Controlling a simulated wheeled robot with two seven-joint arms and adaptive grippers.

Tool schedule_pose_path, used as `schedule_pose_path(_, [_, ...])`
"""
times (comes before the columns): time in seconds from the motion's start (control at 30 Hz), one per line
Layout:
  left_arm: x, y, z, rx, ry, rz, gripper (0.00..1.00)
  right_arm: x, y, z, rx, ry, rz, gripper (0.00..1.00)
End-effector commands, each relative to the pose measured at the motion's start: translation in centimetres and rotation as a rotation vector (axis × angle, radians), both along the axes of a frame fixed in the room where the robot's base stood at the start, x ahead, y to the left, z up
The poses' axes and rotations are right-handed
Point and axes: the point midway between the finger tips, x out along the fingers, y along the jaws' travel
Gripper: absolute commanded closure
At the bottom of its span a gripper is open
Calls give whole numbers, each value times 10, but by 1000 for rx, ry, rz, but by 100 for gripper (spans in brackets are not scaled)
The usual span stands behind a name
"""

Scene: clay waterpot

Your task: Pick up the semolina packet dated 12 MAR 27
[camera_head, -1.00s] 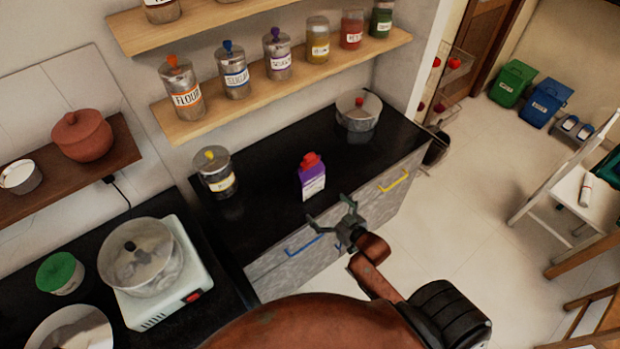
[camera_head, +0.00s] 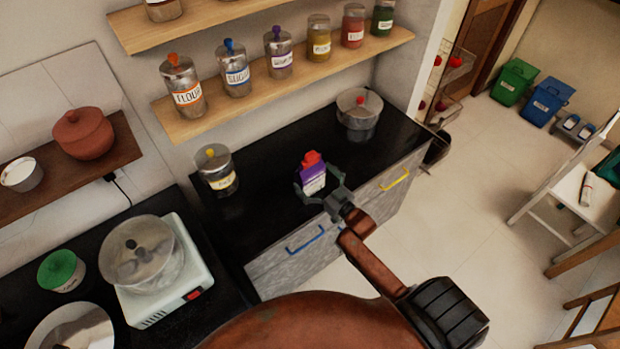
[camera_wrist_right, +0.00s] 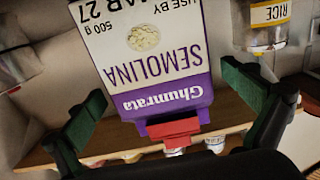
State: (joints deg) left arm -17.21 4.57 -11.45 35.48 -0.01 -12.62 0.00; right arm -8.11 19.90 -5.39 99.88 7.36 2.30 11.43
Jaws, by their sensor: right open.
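The semolina packet (camera_head: 313,180), white and purple with a red cap, stands on the black counter (camera_head: 265,215). In the right wrist view the packet (camera_wrist_right: 150,50) appears upside down. Its label reads "SEMOLINA", "500 g" and "USE BY"; of the date, only "AR 27" shows, with the day cut off by the frame edge. My right gripper (camera_head: 317,179) is open, with its fingers at either side of the packet. In the wrist view a gap shows between each finger and the packet. My left gripper is not in view.
A tin with a yellow knob (camera_head: 215,170) stands left of the packet; its label reads "RICE" in the wrist view (camera_wrist_right: 268,14). A steel pot (camera_head: 358,117) stands at the counter's far right. A shelf of jars (camera_head: 290,88) hangs above. Counter around the packet is clear.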

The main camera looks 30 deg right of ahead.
Motion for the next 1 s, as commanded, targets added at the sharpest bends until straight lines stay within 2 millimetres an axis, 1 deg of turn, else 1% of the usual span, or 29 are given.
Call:
schedule_pose_path(0.03, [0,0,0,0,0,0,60,6,1,-1,1,1,0,0])
schedule_pose_path(0.1, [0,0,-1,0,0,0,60,11,1,-1,1,1,0,0])
schedule_pose_path(0.37, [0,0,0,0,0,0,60,13,2,-1,1,3,0,0])
schedule_pose_path(1.0, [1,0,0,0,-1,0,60,12,2,-1,0,2,0,44])
